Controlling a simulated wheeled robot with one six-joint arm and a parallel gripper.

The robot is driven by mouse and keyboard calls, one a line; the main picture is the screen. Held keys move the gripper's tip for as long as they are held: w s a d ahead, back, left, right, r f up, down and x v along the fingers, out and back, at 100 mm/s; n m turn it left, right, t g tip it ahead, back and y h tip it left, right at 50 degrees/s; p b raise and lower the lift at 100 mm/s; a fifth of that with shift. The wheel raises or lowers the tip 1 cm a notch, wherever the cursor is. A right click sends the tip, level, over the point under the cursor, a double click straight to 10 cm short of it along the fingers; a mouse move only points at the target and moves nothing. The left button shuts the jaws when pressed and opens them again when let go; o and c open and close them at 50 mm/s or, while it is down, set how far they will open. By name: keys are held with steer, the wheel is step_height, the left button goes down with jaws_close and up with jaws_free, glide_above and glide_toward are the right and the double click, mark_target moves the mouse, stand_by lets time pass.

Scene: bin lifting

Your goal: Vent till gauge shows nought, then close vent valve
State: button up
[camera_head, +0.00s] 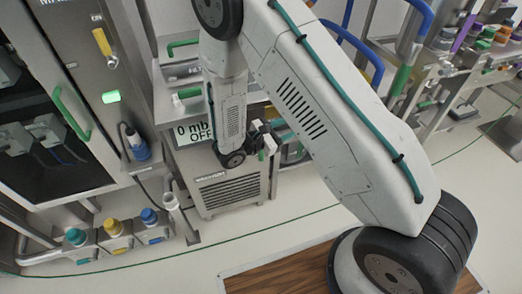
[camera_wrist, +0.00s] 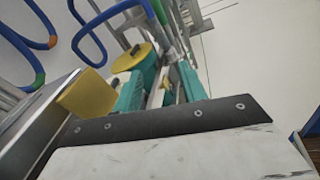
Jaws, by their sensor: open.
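The display (camera_head: 193,133) on the front of a grey vented cabinet reads "0 mb" and "OFF" in the head view; my arm hides its right end. My gripper (camera_head: 264,146) is open beside the cabinet's upper right, to the right of the display. In the wrist view, a yellow round knob (camera_wrist: 131,57) lies beyond the dark bracket, near teal parts (camera_wrist: 131,93). A yellow block (camera_wrist: 86,93) is at its left. I cannot tell which part is the vent valve, or whether my gripper touches anything.
A tall cabinet with a green handle (camera_head: 72,112) and a lit green lamp (camera_head: 111,97) stands at left. Teal, yellow and blue capped fittings (camera_head: 114,228) are low at left. Blue looped pipes (camera_head: 352,42) rise behind my arm.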

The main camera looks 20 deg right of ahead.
steer(key=w+a+f+n+t+y, duration=0.1)
steer(key=a+f+n+t, duration=0.15)
steer(key=f, duration=0.25)
steer(key=w+a+f+n+t+y, duration=0.1)
steer(key=w+f+n+t, duration=0.1)
steer(key=f+n+t, duration=0.15)
steer(key=n+t+y, duration=0.5)
glide_toward(261, 152)
steer(key=x, duration=1.1)
steer(key=shift+w, duration=0.15)
jaws_close()
